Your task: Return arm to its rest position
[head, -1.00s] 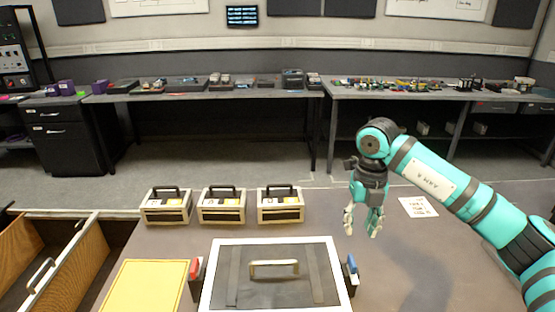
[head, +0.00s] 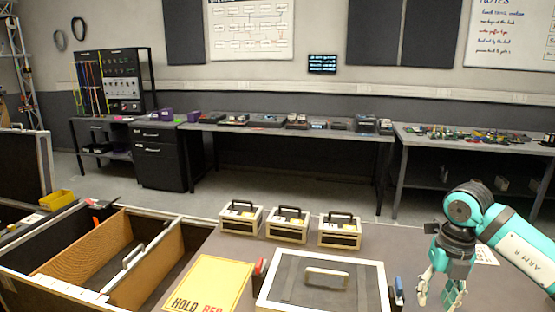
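My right arm, teal and black, comes in from the right edge. My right gripper (head: 438,294) hangs with its fingers pointing down, to the right of the large framed lid. The fingers stand apart with nothing between them, and the tips are near the bottom edge of the picture. It is hard to tell how high they are above the table. My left arm and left gripper are out of view.
A white-framed dark lid with a handle (head: 327,277) lies left of the gripper. A yellow "HOLD RED" board (head: 208,285) is beside it. Three handled cases (head: 287,224) stand behind. Bare table (head: 395,262) lies behind the lid's right side.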

